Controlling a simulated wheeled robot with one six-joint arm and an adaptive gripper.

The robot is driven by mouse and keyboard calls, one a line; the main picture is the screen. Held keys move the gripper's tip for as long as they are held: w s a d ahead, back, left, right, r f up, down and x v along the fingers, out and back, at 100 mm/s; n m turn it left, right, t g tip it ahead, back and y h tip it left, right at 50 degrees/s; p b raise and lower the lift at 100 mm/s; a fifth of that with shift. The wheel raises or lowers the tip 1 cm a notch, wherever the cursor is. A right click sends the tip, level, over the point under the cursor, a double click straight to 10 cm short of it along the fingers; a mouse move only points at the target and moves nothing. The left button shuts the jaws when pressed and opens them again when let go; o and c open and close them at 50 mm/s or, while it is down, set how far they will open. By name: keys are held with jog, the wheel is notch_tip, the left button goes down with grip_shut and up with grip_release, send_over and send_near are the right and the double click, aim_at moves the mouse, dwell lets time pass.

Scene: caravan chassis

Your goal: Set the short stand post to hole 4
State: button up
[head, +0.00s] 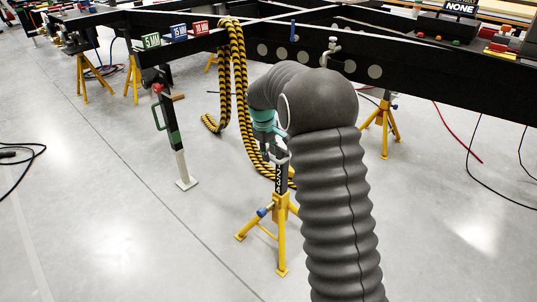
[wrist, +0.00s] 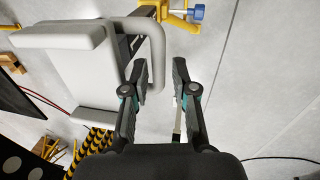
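The short stand is a yellow tripod (head: 281,232) with a blue knob (head: 262,212) and a dark post (head: 280,180) with white marks. In the wrist view a pale grey head plate (wrist: 75,60) tops the post (wrist: 133,45), with a grey loop handle (wrist: 158,45) at its side. The blue knob (wrist: 197,12) shows at the top edge. My gripper (wrist: 161,75) is open, its fingers either side of the handle's outer bar in the picture. I cannot tell whether they touch it. In the head view my gripper (head: 272,152) is at the post's top, partly hidden by my arm. The hole numbers are not readable.
The black chassis beam (head: 400,75) runs behind. A yellow-black rope (head: 240,75) hangs from it and loops behind the stand. A green-handled post (head: 170,130) stands to the left, another yellow stand (head: 384,120) to the right.

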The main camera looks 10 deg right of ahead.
jog(key=shift+d+f, duration=0.15)
notch_tip(320, 180, up, 12)
jog(key=s+a, duration=0.1)
jog(key=shift+s+a, duration=0.15)
jog(key=shift+a, duration=0.25)
jog(key=shift+f, duration=0.1)
